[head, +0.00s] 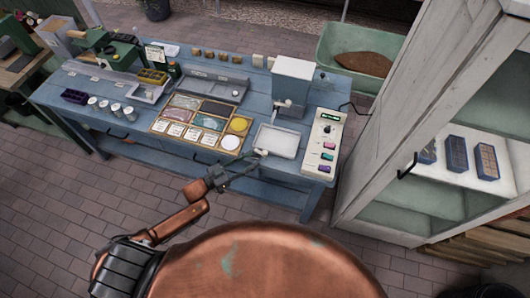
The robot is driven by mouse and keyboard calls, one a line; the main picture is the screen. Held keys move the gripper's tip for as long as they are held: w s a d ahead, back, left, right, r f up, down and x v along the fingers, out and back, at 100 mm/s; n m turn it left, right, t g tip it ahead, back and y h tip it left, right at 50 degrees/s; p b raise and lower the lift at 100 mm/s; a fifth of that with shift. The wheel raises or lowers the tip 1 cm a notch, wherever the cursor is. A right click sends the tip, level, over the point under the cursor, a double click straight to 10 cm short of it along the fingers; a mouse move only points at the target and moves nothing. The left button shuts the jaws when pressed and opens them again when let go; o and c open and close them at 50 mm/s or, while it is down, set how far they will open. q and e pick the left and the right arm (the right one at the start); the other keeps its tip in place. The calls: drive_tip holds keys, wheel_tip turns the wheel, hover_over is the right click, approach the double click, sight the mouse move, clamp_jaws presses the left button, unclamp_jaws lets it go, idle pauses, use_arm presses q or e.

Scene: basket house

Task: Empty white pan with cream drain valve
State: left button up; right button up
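The white pan (283,140) is a shallow tray on the blue workbench, in front of a white box-shaped unit (291,79). A small cream piece, apparently the drain valve (262,152), sits at the pan's front left corner. My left gripper (250,164) reaches up from the lower left, with its dark fingers close to that corner. It is too small to tell whether the fingers touch the valve or are open or shut. The pan looks pale inside, and I cannot make out its contents. My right gripper is not in view.
A control panel (324,144) with coloured knobs stands right of the pan. A wooden tray of coloured squares (200,124) lies to its left. A white cabinet (407,110) stands at the right, and a green tub (350,47) behind. Brick floor is clear in front.

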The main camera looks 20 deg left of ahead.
sight(263, 154)
use_arm(q)
drive_tip(key=x, duration=0.7)
drive_tip(key=shift+w+d, duration=0.2)
drive_tip(key=shift+d, duration=0.05)
clamp_jaws()
